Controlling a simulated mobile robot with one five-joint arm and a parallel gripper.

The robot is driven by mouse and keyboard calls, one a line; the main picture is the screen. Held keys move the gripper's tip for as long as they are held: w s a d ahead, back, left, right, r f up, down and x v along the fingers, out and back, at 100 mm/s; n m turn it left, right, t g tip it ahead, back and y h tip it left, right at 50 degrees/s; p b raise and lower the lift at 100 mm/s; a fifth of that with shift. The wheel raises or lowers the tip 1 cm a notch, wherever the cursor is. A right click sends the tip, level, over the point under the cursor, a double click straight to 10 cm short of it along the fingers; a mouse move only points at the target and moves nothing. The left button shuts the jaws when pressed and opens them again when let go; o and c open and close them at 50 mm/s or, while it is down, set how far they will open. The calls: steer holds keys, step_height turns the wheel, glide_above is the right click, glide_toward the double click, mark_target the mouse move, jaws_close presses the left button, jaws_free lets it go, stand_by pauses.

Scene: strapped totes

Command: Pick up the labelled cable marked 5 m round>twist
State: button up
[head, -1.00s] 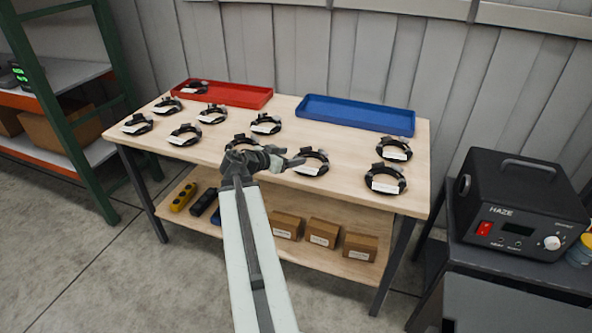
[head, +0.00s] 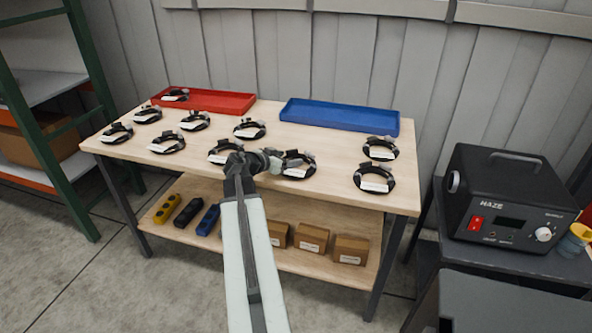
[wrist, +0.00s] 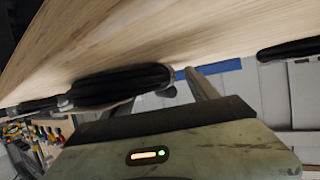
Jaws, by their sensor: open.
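Several black coiled cables with white labels lie spread on the wooden table (head: 325,190). The label writing is too small to read, so I cannot tell which one is marked 5 m round>twist. In the head view my gripper (head: 274,160) is over the table's front part, overlapping the left edge of one coil (head: 299,171). Another coil (head: 225,156) lies just left of it. In the wrist view a black coil (wrist: 118,88) shows close beside my open gripper (wrist: 190,82), with nothing seen between the fingers. Another coil (wrist: 290,48) is at the right.
A red tray (head: 225,103) with one coil in it and a blue tray (head: 340,118) stand along the back. Two coils (head: 380,148) (head: 374,180) lie at the right. Boxes (head: 312,238) are on the lower shelf. A black HAZE unit (head: 510,195) stands at right.

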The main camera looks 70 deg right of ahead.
steer(key=shift+a, duration=0.1)
jaws_close()
steer(key=shift+r, duration=0.15)
